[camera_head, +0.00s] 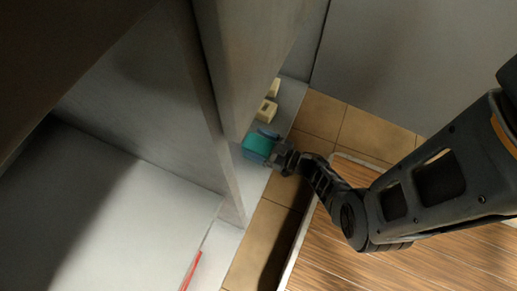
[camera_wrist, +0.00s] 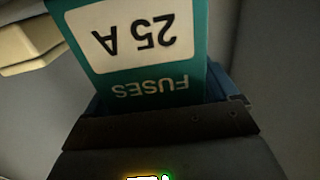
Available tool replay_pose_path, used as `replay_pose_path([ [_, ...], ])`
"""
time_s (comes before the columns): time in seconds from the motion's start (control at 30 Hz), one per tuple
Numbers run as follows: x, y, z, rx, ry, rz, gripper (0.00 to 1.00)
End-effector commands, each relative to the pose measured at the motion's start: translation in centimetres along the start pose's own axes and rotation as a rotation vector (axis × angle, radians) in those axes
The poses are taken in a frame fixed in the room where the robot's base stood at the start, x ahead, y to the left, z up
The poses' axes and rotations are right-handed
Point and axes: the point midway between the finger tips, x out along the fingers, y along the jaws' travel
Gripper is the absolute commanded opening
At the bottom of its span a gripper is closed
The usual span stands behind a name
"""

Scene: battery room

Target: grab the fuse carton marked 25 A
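The teal fuse carton (camera_head: 257,147) stands on the pale grey shelf surface or just above it; I cannot tell which. In the wrist view the carton (camera_wrist: 150,60) is very close, its white label reading "25 A" above "FUSES", upside down in the picture. My gripper (camera_head: 266,146) is at the carton, with blue fingers along two opposite sides of it. In the wrist view the fingers (camera_wrist: 160,95) show close beside the carton's edges, partly hidden behind it. Whether they press on it is not clear.
Two cream boxes (camera_head: 267,111) sit just beyond the carton; a cream block (camera_wrist: 28,45) shows at left in the wrist view. A grey upright panel (camera_head: 240,60) stands close to the carton's left. A wood-topped surface (camera_head: 440,262) lies under my arm. A red strip (camera_head: 191,271) is at the bottom.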

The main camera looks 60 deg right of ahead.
Motion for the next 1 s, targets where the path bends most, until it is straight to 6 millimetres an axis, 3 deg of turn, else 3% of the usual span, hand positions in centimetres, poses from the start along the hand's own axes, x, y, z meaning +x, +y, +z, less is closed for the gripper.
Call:
replay_pose_path([
  [0.07, -0.01, -0.02, 0.01, 0.000, 0.000, 0.000, 0.79],
  [0.7, -0.03, -0.03, 0.04, 0.000, -0.001, 0.000, 0.19],
  [1.0, -0.01, -0.01, -0.23, 0.000, 0.001, -0.001, 0.19],
])
